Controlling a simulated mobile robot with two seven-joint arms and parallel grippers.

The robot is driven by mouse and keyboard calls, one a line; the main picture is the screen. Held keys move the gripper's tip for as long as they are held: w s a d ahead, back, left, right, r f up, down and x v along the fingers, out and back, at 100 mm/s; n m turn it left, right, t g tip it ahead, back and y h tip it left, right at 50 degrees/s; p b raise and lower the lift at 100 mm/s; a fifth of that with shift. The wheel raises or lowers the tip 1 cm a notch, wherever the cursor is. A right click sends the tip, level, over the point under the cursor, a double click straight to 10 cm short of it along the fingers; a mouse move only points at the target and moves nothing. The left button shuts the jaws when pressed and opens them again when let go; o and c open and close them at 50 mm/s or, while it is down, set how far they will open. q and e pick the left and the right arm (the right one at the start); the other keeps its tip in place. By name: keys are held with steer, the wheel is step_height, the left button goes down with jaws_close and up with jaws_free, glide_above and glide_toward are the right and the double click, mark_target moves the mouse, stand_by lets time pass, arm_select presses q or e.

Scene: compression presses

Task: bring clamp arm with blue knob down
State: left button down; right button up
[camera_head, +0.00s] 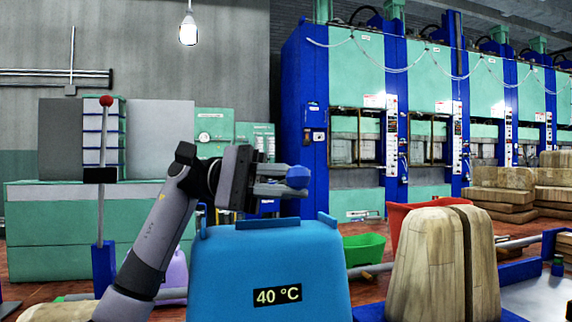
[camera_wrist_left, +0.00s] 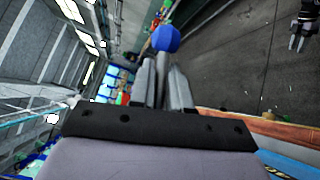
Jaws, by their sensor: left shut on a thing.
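My left gripper (camera_head: 284,181) reaches in from the left, above the blue box. In the left wrist view the round blue knob (camera_wrist_left: 166,38) sits at the far end of the two grey fingers (camera_wrist_left: 163,72). In the left wrist view, what looks like my right gripper (camera_wrist_left: 298,42) is small and dark at the top right corner, too small to read.
A blue box (camera_head: 268,262) marked 40 °C stands in front, below the left gripper. A wooden form (camera_head: 436,262) stands at its right. An upright lever with a red knob (camera_head: 106,101) stands at the left. Blue and green presses (camera_head: 357,60) line the back right. A green bin (camera_head: 362,249) is behind.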

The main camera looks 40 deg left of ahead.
arm_select(q)
steer(key=shift+s+d+f+m+y+b, duration=0.15)
steer(key=shift+f+m+y+b, duration=0.25)
steer(key=shift+f, duration=0.85)
steer(key=c, duration=1.2)
jaws_free()
steer(key=a, duration=0.7)
steer(key=shift+s+r, duration=0.15)
steer(key=shift+s, duration=0.25)
